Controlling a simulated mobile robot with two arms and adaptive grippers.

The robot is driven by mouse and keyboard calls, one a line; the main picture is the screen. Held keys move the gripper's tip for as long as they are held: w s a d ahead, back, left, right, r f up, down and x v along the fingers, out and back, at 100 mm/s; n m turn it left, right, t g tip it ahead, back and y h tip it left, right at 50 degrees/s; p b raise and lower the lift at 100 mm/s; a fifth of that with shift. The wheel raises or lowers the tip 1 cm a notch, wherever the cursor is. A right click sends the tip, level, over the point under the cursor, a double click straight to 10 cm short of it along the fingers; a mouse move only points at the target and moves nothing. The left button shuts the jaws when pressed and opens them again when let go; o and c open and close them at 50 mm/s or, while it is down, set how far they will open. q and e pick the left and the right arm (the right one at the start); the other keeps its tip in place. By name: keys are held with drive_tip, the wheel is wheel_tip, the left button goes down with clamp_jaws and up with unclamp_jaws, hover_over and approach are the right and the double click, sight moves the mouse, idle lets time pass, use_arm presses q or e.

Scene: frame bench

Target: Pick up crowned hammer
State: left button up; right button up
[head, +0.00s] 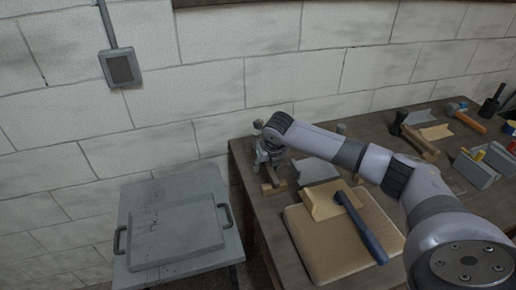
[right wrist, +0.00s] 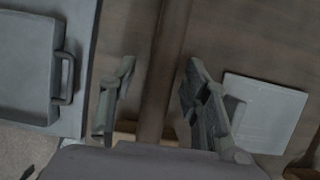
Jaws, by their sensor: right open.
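Several hammer-like tools lie on the brown bench, and I cannot tell for sure which is the crowned hammer. One has a dark head and wooden handle (head: 420,143); another has a blue-grey head and wooden handle (head: 467,120). A black mallet (head: 491,103) is at the far right. My right gripper (head: 268,162) is over the bench's left back corner, above a small wooden piece (head: 274,188), far left of these tools. The left gripper is not in view.
A tan padded board (head: 315,255) carries a blue-handled tool (head: 362,228) and a paper-like sheet (head: 318,203). A grey plate (head: 314,171) lies behind it. A grey metal box (head: 480,169) is at right. A grey handled tray (head: 175,237) lies on a lower stand left of the bench.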

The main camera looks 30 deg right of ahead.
drive_tip(key=shift+c, duration=0.2)
clamp_jaws()
idle(0.3)
drive_tip(key=shift+r, duration=0.1)
idle(0.3)
